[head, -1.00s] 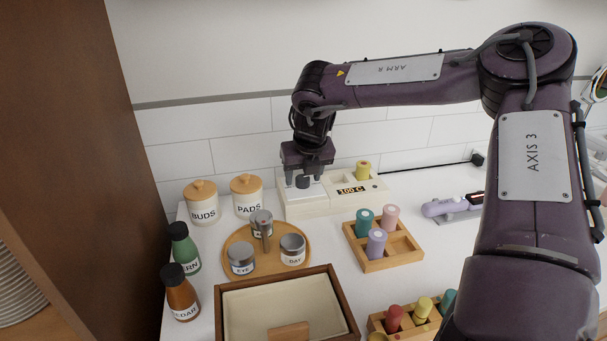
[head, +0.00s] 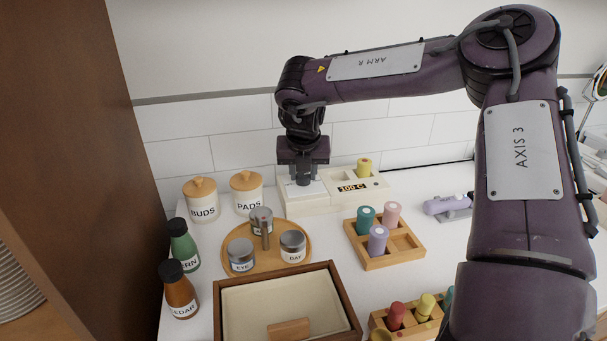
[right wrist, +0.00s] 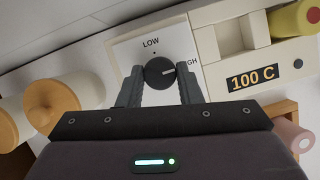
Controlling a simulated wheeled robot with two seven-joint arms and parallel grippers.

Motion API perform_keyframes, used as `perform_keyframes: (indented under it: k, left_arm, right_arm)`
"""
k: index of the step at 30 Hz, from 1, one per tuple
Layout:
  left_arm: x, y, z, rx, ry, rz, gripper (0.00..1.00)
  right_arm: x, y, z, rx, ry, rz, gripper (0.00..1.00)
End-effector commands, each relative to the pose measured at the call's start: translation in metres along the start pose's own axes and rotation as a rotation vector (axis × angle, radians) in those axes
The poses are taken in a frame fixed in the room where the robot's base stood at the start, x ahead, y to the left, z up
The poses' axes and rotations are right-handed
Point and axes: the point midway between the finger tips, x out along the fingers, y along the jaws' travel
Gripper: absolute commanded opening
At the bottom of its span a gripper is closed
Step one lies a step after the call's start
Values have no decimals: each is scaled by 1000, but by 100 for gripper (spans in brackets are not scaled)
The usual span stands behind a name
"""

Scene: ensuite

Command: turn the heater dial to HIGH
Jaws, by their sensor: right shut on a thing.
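The heater (head: 335,205) is a long cream box by the tiled wall, with a lit "100 C" display (right wrist: 252,78). Its dark round dial (right wrist: 158,72) sits on a white plate (right wrist: 130,50) at the left end. In the right wrist view, the dial's white pointer mark points right, toward a label of which only "GH" shows; a finger hides the rest. "LOW" is printed above the dial. My right gripper (head: 303,182) points down over the dial, its fingers shut on the dial's sides. It also shows in the right wrist view (right wrist: 160,85). My left gripper is out of view.
A yellow roller (head: 364,169) sits in the heater's slot. Lidded jars marked BUDS (head: 201,202) and PADS (head: 247,196) stand to the left. A round wooden tray (head: 275,265) with small jars and a wooden rack (head: 405,254) of rollers lie in front.

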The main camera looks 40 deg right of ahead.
Motion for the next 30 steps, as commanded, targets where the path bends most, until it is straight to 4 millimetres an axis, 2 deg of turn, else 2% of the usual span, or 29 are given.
perform_keyframes:
  k: [8,9,14,23,26,30]
  left_arm:
    - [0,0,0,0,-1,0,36]
    - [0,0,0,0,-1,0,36]
    - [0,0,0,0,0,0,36]
    - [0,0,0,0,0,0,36]
    - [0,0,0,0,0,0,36]
    - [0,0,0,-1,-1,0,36]
  right_arm:
    - [0,0,0,11,0,-3,9]
    - [0,0,0,11,0,-3,33]
    - [0,0,0,10,0,-3,54]
    - [-2,1,0,8,-1,-2,54]
    - [-12,1,1,8,-3,1,54]
    - [-36,2,1,8,-4,1,54]
